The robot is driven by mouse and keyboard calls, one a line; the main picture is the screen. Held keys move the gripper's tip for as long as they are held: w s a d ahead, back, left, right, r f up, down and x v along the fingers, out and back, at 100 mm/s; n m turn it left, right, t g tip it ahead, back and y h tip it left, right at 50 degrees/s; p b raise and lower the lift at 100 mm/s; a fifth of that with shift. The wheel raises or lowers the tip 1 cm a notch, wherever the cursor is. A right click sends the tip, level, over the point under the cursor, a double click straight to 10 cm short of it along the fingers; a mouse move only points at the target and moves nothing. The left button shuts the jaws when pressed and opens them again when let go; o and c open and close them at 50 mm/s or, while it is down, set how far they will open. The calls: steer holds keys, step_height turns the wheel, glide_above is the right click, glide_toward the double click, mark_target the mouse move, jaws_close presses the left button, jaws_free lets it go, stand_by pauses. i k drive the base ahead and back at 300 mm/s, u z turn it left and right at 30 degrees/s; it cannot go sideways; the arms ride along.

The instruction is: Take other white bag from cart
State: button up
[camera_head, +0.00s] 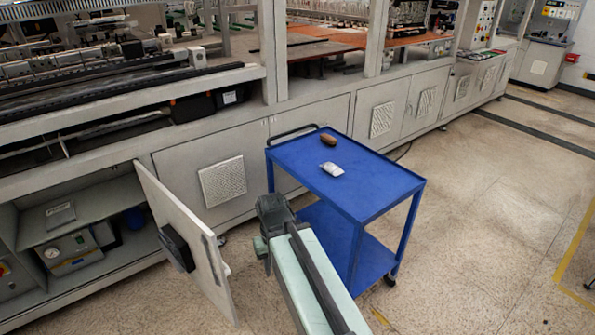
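One white bag (332,169) lies on the top shelf of the blue cart (372,190), near the middle of its far half. My arm reaches up from the bottom of the view and ends in a dark joint block in front of the cart's left side. I see no gripper fingers there, so whether they are open or shut does not show. The arm's visible end is apart from the bag, below and left of it in the picture. Nothing covers the bag.
A brown object (328,140) lies behind the bag on the cart. An open cabinet door (190,240) stands left of my arm. The open cabinet holds a gauge unit (70,248) and a pale flat item (60,216) on a shelf. The floor right of the cart is clear.

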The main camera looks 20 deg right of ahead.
mark_target(332, 169)
steer(key=u, duration=0.1)
steer(key=i, duration=1.5)
steer(key=z, duration=0.05)
